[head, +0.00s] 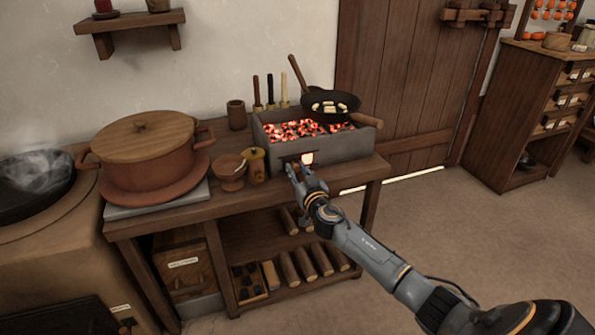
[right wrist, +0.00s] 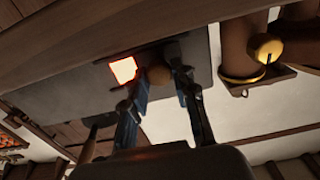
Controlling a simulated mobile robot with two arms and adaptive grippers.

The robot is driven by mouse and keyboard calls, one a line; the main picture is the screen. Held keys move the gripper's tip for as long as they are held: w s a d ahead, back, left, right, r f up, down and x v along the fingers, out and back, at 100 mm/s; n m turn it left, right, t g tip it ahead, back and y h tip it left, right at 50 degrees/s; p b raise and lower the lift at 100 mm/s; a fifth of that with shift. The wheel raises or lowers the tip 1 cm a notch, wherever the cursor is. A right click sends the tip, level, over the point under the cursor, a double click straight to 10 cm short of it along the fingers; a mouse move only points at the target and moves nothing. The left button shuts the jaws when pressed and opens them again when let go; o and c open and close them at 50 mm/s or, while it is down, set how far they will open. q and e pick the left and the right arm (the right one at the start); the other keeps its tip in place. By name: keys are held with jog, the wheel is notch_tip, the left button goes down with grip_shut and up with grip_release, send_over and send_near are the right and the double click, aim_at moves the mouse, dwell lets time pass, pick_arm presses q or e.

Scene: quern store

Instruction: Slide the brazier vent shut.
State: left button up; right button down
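The grey brazier (head: 345,146) stands on the wooden table, with red coals in it. Its vent opening (head: 307,158) glows in the front wall and shows uncovered in the right wrist view (right wrist: 123,70). A round brown knob (right wrist: 158,76) sits beside the opening on the brazier's front. My right gripper (head: 296,172) is at the brazier's front, just left of the glow. In the right wrist view its fingers (right wrist: 156,84) are apart, one on either side of the knob. I cannot tell whether they touch it. My left gripper is not in view.
A black pan (head: 330,103) with pale pieces rests on the brazier. A big lidded pot (head: 147,155) is further left. The floor at right is clear.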

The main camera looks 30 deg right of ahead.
jog(key=shift+d+f, duration=0.1)
jog(key=shift+d, duration=0.1)
jog(key=shift+s+d+b, duration=0.15)
jog(key=shift+s+d, duration=0.05)
jog(key=shift+d, duration=0.55)
jog(key=shift+s+d+b, duration=0.2)
jog(key=shift+d, duration=0.55)
jog(key=shift+s+d+b, duration=0.15)
jog(key=shift+s+d, duration=0.05)
jog(key=shift+d, duration=0.55)
jog(key=c, duration=1.4)
grip_release()
jog(key=o, duration=0.3)
jog(key=shift+d, duration=0.15)
jog(key=shift+s, duration=0.15)
jog(key=shift+s+a, duration=0.2)
jog(key=shift+s, duration=0.05)
jog(key=v, duration=1.1)
jog(key=shift+s+d, duration=0.1)
jog(key=shift+s, duration=0.05)
